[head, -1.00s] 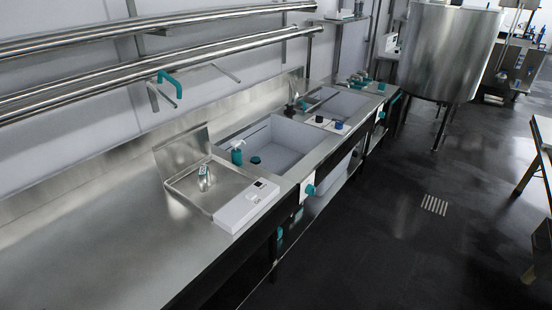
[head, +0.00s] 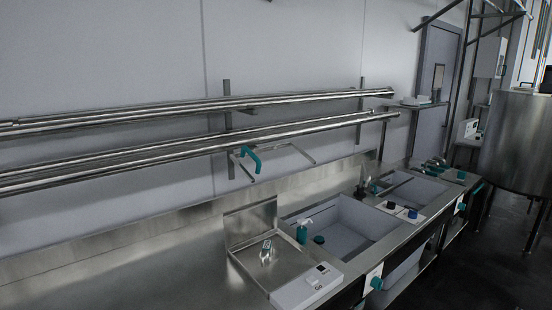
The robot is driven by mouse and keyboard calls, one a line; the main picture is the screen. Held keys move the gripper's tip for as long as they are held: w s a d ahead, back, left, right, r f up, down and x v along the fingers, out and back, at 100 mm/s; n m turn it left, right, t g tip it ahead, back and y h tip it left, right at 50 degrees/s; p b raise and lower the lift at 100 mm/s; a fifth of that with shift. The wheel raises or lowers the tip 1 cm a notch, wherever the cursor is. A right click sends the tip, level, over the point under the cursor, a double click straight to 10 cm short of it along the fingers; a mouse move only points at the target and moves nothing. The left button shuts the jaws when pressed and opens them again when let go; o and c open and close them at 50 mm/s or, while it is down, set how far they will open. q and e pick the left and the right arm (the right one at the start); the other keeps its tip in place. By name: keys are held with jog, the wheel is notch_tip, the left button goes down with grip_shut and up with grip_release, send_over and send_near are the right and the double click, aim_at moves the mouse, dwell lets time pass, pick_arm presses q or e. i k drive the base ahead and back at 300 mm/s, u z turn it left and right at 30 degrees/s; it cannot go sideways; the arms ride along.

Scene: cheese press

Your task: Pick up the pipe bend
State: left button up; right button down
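A small shiny metal piece (head: 266,252) stands on the steel pan of a bench scale (head: 250,260). It may be the pipe bend, but it is too small to tell its shape. A curved teal piece (head: 254,157) hangs at a thin metal bracket below the wall pipes; I cannot tell whether it is a separate part. Neither of my grippers is in view.
The scale sits on a long steel counter (head: 150,275), clear to its left. Right of it are a sink (head: 348,236), a teal pump bottle (head: 302,233) and dark and blue round items (head: 402,211). Steel pipes (head: 200,110) run along the wall. A large steel vat (head: 516,140) stands far right.

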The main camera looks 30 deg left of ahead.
aim_at(267, 255)
jog(key=z, duration=1.1)
jog(key=i, duration=2.45)
jog(key=u, duration=2.65)
